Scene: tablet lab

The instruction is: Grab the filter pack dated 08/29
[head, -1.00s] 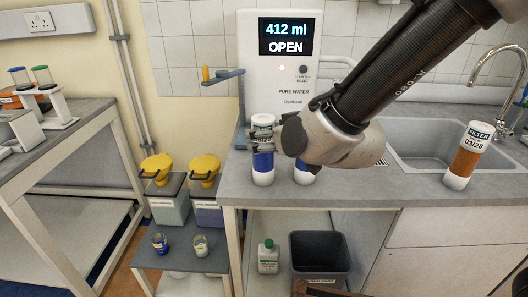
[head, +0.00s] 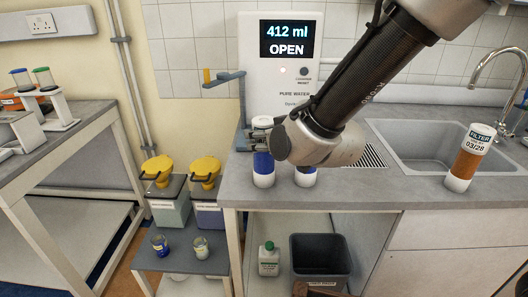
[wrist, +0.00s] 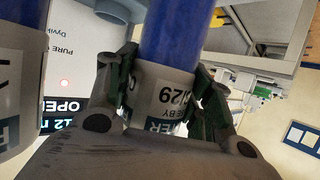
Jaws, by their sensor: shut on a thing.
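My gripper (head: 262,137) is shut on a filter pack with a blue body (head: 263,163) and a white base, near the counter's front left edge. The pack is upright, and its top and label are partly behind the fingers. In the wrist view the same pack (wrist: 170,50) stands between the two fingers (wrist: 160,95). Its label is upside down and reads "/29", with the front part hidden. A second blue pack (head: 305,177) stands just to the right, mostly hidden by my gripper. An orange-brown pack (head: 468,160) marked 03/28 stands at the right, by the sink.
The pure water dispenser (head: 290,85) reads "412 ml OPEN" behind the packs. A sink (head: 425,145) with a tap lies to the right. Yellow-lidded containers (head: 157,172) stand on a low stand left of the counter. The counter front (head: 370,190) between sink and packs is clear.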

